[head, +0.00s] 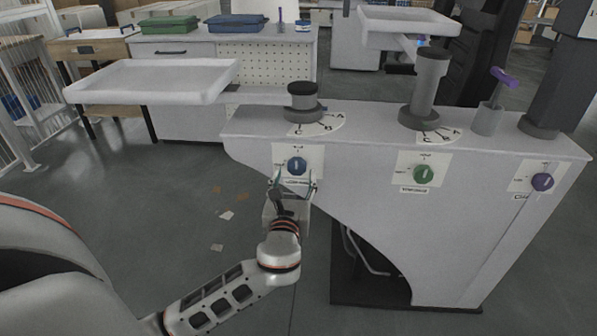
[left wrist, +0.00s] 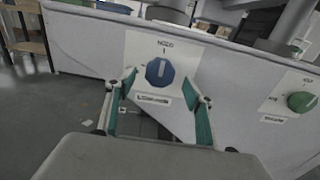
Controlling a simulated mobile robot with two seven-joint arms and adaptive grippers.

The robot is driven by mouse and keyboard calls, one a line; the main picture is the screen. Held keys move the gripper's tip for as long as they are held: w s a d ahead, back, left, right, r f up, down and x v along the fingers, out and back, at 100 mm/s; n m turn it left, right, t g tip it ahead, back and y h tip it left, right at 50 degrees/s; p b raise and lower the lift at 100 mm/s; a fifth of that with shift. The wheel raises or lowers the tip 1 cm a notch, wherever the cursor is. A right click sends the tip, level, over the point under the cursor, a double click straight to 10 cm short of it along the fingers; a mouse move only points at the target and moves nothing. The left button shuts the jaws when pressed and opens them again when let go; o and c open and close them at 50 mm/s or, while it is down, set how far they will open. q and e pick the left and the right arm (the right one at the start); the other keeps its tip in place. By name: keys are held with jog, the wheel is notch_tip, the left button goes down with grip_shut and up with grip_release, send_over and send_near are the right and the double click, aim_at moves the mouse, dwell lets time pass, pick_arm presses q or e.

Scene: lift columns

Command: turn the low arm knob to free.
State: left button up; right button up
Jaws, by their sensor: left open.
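A blue knob (head: 297,166) with a pale pointer line sits on a white plate on the front of the grey console. Its pointer looks roughly upright, toward a blurred word at the plate's top; the label below is too small to read surely. The knob also shows in the left wrist view (left wrist: 159,72). My left gripper (head: 294,181) is open and empty, just in front of and below the knob. In the left wrist view its green-padded fingers (left wrist: 160,88) stand either side of the knob, apart from it. My right gripper is out of view.
A green knob (head: 424,174) and a purple knob (head: 542,182) sit on plates further right on the console (head: 360,185). Grey posts with lettered dials stand on its top. A white tray (head: 152,80) juts out at the left. The floor at left is mostly clear.

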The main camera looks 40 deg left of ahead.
aim_at(297, 169)
pick_arm(q)
jog(key=x, duration=0.2)
jog(key=shift+w+a+f, duration=0.1)
jog(key=shift+w+f, duration=0.15)
jog(key=shift+w+a+r+b, duration=0.1)
jog(key=shift+w+a+b, duration=0.25)
jog(key=shift+w, duration=0.2)
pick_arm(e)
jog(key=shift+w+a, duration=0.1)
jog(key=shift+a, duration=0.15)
pick_arm(q)
jog(key=c, duration=1.1)
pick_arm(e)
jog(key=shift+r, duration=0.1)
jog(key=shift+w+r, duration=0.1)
